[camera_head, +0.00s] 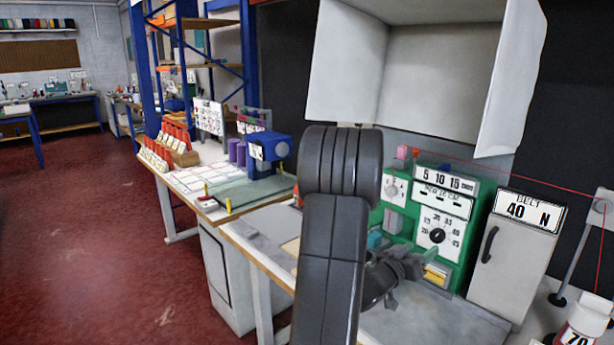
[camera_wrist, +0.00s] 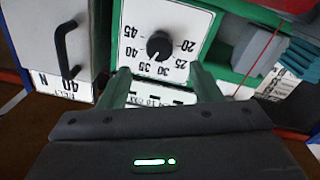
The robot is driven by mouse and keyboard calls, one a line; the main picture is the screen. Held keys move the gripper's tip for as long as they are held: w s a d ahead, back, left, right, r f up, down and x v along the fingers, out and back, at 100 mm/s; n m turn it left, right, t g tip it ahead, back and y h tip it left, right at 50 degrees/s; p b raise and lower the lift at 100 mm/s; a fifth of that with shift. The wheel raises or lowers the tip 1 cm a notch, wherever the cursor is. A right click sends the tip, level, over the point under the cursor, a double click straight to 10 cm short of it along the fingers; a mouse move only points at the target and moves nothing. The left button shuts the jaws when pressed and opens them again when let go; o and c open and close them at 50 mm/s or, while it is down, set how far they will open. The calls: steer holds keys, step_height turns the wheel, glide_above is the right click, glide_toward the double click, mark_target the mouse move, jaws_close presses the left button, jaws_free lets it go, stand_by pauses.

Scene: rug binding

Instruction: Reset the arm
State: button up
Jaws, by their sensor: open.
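My gripper (camera_head: 422,262) is low in front of the green machine, at the far end of my dark arm, which bends down through the middle of the head view. In the wrist view the two greenish fingers of my gripper (camera_wrist: 160,82) stand apart with nothing held between them. The black dial knob (camera_wrist: 159,45) on its white numbered plate shows beyond the fingers, upside down. The knob (camera_head: 437,235) is also visible in the head view, just above the gripper. I cannot tell whether a finger touches the machine.
The green machine (camera_head: 456,205) stands at the back of the bench. A white cabinet (camera_head: 513,255) marked "BELT 40 N" stands to its right. A white hood (camera_head: 430,80) hangs above. A red thread (camera_head: 500,163) runs rightward. The red floor (camera_head: 90,240) at left is clear.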

mark_target(435, 238)
steer(key=x, duration=0.7)
steer(key=shift+w+d+p, duration=0.1)
steer(key=shift+d+p, duration=0.05)
steer(key=shift+p, duration=0.2)
